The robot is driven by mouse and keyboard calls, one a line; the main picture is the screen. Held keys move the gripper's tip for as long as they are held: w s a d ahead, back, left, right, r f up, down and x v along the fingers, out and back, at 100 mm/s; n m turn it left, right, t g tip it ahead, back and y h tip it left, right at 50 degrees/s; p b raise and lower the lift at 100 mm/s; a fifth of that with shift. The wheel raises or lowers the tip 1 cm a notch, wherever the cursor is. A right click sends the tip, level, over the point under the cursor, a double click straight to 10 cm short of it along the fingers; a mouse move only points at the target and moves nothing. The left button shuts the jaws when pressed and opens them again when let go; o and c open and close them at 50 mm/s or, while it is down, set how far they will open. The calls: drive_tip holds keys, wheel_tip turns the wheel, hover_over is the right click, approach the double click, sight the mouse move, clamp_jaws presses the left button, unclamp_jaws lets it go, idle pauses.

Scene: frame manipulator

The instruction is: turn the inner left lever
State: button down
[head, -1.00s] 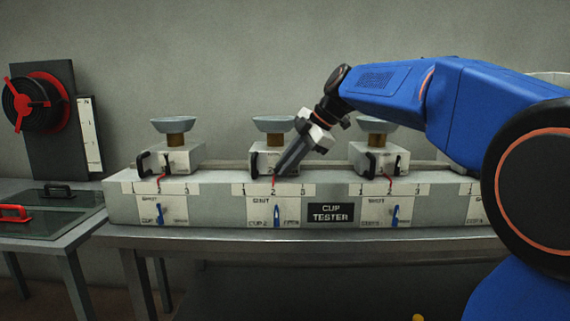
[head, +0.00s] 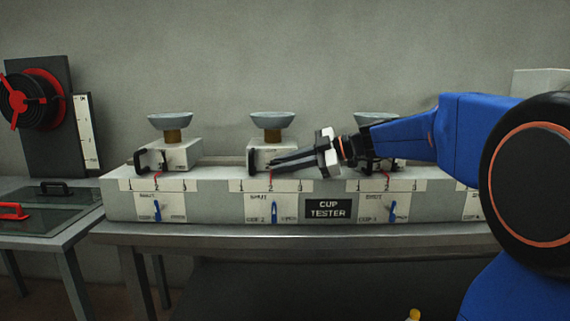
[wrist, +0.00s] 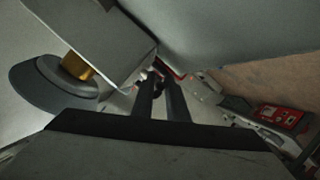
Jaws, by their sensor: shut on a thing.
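The grey cup tester (head: 222,208) has several stations in a row, each with a small block, a bowl on top and a numbered scale. My gripper (head: 273,164) reaches in from the right, nearly level, with its fingertips at the front of the second block (head: 264,152) from the left. It is shut on a small dark lever there, mostly hidden by the fingers. The wrist view shows the dark lever (wrist: 158,84) at the fingertips. A red pointer (head: 270,180) below stands near the 2. A blue lever (head: 274,211) sits lower on that station's front face.
The first block (head: 178,156) has a black handle (head: 141,162) on its left. My arm covers much of the third block and its bowl (head: 375,118). A red-spoked wheel (head: 20,102) and a side table (head: 50,228) stand at the left.

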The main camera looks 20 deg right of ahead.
idle(0.4)
drive_tip(key=c, duration=2)
unclamp_jaws()
drive_tip(key=shift+r, duration=0.1)
wheel_tip(320, 180, up, 10)
drive_tip(key=shift+f, duration=0.1)
drive_tip(key=s+a+f+m+g+h, duration=0.25)
drive_tip(key=s+f+m+h, duration=0.55)
drive_tip(key=s+f, duration=1)
drive_tip(key=s+d+f+m+h, duration=0.1)
drive_tip(key=s+d+f+m, duration=0.1)
drive_tip(key=s+f, duration=0.3)
drive_tip(key=s+d+f+m+h, duration=0.2)
drive_tip(key=s+d+f+m, duration=0.1)
drive_tip(key=s+f+m, duration=0.2)
drive_tip(key=s+d+f+m+h, duration=0.1)
drive_tip(key=s+d+f+m, duration=0.2)
drive_tip(key=f, duration=0.6)
drive_tip(key=shift+s+m, duration=0.5)
drive_tip(key=shift+s, duration=0.45)
